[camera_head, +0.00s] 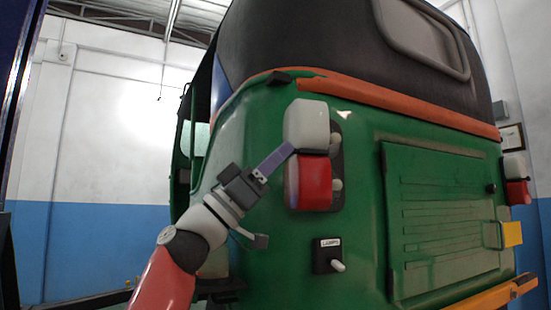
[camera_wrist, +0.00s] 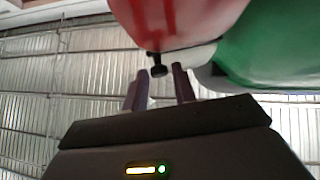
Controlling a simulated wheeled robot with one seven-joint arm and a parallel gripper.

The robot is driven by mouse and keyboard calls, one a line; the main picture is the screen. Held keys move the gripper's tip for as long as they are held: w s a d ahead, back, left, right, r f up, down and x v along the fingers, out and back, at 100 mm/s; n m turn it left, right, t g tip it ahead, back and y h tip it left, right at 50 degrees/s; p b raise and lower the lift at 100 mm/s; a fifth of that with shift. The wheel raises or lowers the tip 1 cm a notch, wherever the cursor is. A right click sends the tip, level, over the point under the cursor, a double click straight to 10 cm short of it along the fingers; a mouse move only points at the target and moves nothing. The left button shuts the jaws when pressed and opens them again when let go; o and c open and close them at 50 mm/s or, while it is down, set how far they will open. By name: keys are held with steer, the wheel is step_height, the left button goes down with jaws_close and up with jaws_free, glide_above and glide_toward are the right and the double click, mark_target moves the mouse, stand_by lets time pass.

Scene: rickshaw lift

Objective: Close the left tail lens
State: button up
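The left tail lens (camera_head: 308,183) has a white upper part and a red lower part. It stands swung out from its dark backing plate (camera_head: 337,142) on the green rickshaw's rear corner, with pale bulbs showing in the gap at its right. My gripper (camera_head: 288,152) is at the lens's left edge, near where white meets red. In the wrist view the red lens (camera_wrist: 175,18) is above the fingers, and my gripper (camera_wrist: 161,88) has its two fingers apart. A small black knob (camera_wrist: 158,69) shows between or just beyond the fingertips; contact cannot be told.
A black switch box (camera_head: 327,256) labelled LAMPS with a pale lever sits below the lens. The green tailgate panel (camera_head: 440,220) and an orange bumper (camera_head: 495,296) are to the right. The right tail lamp (camera_head: 516,180) is at the far corner. Open room lies left of the rickshaw.

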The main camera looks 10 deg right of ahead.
jaws_close()
steer(key=shift+s+d+f, duration=0.1)
